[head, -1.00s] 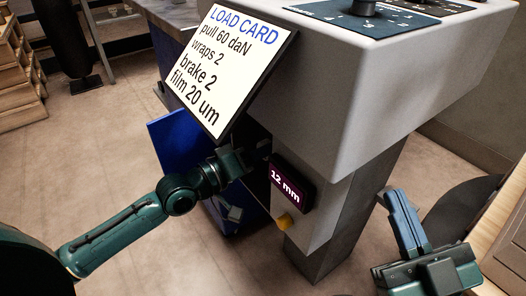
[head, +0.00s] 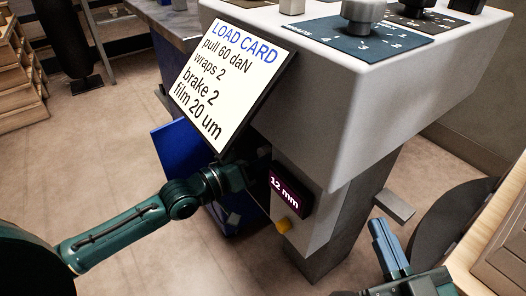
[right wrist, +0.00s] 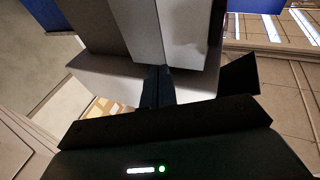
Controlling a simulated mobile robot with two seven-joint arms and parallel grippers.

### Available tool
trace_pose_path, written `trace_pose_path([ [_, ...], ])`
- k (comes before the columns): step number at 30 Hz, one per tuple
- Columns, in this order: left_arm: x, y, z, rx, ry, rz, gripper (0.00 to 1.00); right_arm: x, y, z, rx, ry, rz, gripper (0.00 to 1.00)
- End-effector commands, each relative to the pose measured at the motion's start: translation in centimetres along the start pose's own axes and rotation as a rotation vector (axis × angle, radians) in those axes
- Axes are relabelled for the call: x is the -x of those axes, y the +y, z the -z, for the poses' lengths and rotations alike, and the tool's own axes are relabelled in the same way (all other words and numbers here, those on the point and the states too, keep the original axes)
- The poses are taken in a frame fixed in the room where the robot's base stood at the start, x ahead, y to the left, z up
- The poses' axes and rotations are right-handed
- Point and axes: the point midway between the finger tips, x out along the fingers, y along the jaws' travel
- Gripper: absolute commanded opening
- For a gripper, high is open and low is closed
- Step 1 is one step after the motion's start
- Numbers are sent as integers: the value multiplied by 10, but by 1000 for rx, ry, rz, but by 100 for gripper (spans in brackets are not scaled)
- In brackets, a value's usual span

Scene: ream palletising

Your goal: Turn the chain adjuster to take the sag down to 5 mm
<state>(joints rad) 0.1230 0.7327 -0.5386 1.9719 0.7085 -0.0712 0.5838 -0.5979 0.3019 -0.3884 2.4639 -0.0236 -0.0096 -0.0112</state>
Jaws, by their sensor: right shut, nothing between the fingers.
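A dark display (head: 285,190) on the side of the grey machine (head: 335,125) reads 12 mm. My right gripper (head: 379,222) is shut and empty, to the right of the machine's column and apart from the knob. In the right wrist view its closed fingers (right wrist: 157,72) point toward grey-white surfaces.
A load card (head: 225,80) reads pull 60 daN, wraps 2, brake 2, film 20 um. A panel with dials (head: 355,38) tops the machine. A blue board (head: 180,150) stands behind my left arm. Wooden pallets (head: 18,85) are far left. Tan floor is open between.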

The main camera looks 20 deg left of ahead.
Motion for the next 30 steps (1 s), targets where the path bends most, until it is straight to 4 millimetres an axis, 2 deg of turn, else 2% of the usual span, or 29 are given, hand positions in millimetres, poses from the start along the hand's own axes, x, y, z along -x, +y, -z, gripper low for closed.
trace_pose_path([
  [23, 0, 0, 2, -707, -2, 0, 17, 4, 10, 12, 171, -76, -22, 0],
  [30, 0, -1, 2, -850, -1, -1, 17, 9, 12, 4, 173, -129, -39, 0],
])
